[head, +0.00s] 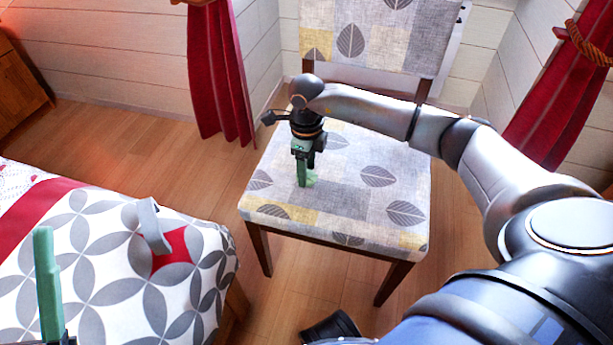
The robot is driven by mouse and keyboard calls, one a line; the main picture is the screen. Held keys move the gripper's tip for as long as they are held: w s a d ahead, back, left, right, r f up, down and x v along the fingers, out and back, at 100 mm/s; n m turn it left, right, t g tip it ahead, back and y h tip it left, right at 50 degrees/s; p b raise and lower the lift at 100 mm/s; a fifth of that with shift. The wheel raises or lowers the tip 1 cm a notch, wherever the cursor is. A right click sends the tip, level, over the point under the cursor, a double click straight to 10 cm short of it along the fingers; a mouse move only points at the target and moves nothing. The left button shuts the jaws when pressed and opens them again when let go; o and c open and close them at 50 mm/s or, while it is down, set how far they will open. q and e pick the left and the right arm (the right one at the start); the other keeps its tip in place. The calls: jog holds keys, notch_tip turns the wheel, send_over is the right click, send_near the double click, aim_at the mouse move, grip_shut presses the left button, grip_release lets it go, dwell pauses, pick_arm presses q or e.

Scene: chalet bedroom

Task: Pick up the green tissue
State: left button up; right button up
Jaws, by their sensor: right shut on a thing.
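The green tissue (312,178) is a small pale green piece on the patterned seat of the chair (375,205). My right gripper (303,183) points straight down over the seat and is shut on the tissue; its green fingers hide part of it. The tissue is at seat level; I cannot tell whether it still touches the seat. My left gripper (48,285) shows only as an upright green finger at the lower left, in front of the bed. Its opening cannot be made out.
The bed (95,255) with a circle-patterned cover fills the lower left. A grey band-like object (152,225) stands on it. Red curtains (217,75) hang by the wall. A dark object (332,326) lies on the floor. Wooden floor (165,150) is free between bed and chair.

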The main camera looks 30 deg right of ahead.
jog(key=c, duration=0.4)
jog(key=shift+r, duration=0.1)
